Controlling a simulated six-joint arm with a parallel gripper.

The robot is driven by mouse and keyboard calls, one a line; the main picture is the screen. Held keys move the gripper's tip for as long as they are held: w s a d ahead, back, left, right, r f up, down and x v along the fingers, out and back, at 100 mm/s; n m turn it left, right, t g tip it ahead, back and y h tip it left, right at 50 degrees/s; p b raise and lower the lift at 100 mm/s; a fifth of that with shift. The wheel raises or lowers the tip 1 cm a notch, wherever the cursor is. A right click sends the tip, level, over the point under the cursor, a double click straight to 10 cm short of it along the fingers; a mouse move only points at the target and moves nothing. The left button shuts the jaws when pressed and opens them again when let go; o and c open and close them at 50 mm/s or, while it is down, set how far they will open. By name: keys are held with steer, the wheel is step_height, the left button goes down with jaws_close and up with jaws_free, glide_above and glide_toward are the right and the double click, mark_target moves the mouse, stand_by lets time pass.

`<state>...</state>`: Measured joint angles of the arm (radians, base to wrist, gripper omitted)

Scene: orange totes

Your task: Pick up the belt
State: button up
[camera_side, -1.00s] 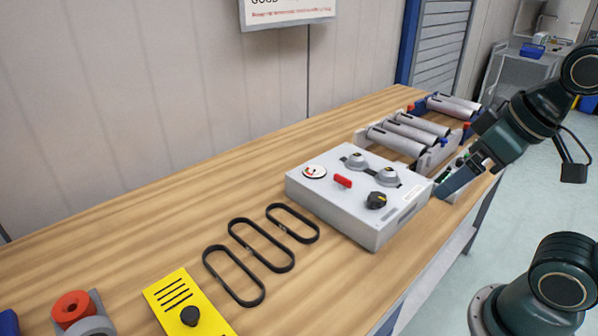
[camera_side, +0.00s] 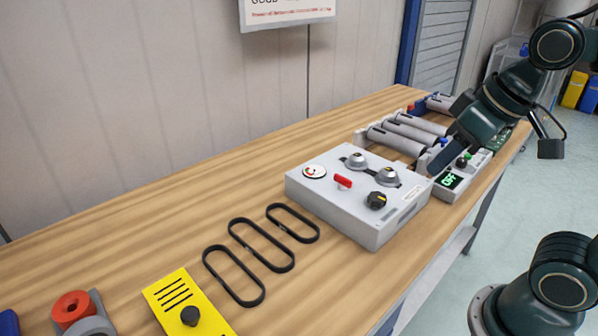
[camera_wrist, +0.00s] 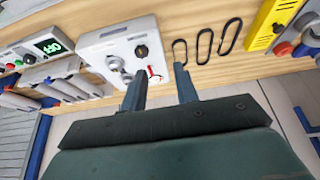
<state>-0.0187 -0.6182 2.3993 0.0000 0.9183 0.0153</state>
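Three black belts lie flat side by side on the wooden table as long narrow loops: a left one (camera_side: 220,283), a middle one (camera_side: 248,252) and a right one (camera_side: 283,229). They also show beyond my fingertips in the wrist view. My gripper (camera_wrist: 159,71) is open there, with its two fingers apart and nothing between them. In the side view my gripper (camera_side: 437,160) is raised by the right end of the grey control box, well to the right of the belts. One finger hides the other in that view.
The grey control box (camera_side: 340,210) with knobs and a red switch stands between my gripper and the belts. Grey rollers (camera_side: 405,132) and a green display unit (camera_side: 452,181) are at the right. A yellow panel (camera_side: 185,300) and a red ring (camera_side: 72,307) are at the left.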

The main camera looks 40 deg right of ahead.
steer(key=w+a+f+g, duration=0.2)
steer(key=w+a+f, duration=0.1)
steer(key=w, duration=0.8)
steer(key=w+a+f+g, duration=0.2)
steer(key=w+a, duration=0.1)
steer(key=w, duration=0.9)
steer(key=w+a+f+g, duration=0.1)
steer(key=w+a+f, duration=0.2)
steer(key=w+f, duration=0.3)
steer(key=shift+w+f, duration=0.2)
steer(key=shift+f, duration=0.7)
glide_above(282, 225)
steer(key=shift+f, duration=4.3)
steer(key=shift+f, duration=0.1)
steer(key=shift+f, duration=2.45)
steer(key=shift+c, duration=0.4)
